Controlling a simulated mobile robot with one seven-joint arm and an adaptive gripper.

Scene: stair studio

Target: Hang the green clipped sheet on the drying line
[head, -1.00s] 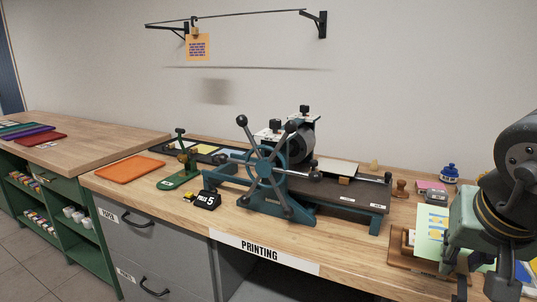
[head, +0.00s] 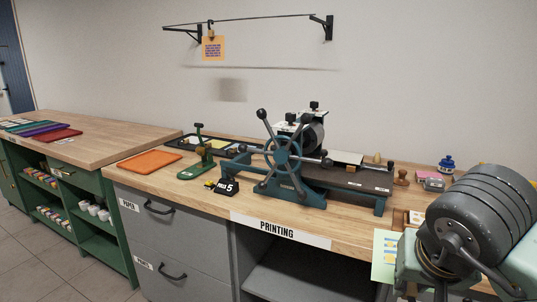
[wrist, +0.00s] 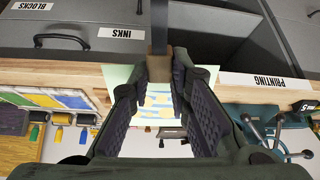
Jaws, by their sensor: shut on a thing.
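The pale green sheet (head: 385,262) with yellow and blue print hangs by the bench's front edge at the lower right of the head view. In the wrist view the sheet (wrist: 118,76) shows behind a brown clip (wrist: 159,67). My gripper (wrist: 160,80) is shut on this clip, with a dark bar rising from it. The fingertips are hidden in the head view behind my arm. The drying line (head: 260,18) runs between two black wall brackets above the bench. An orange clipped sheet (head: 213,48) hangs near its left end.
The printing press (head: 285,160) with its spoked wheel stands mid-bench, below the line. An orange tray (head: 150,162), a green stand (head: 200,155) and a blue-capped bottle (head: 447,164) are also on the bench. The wall between line and press is clear.

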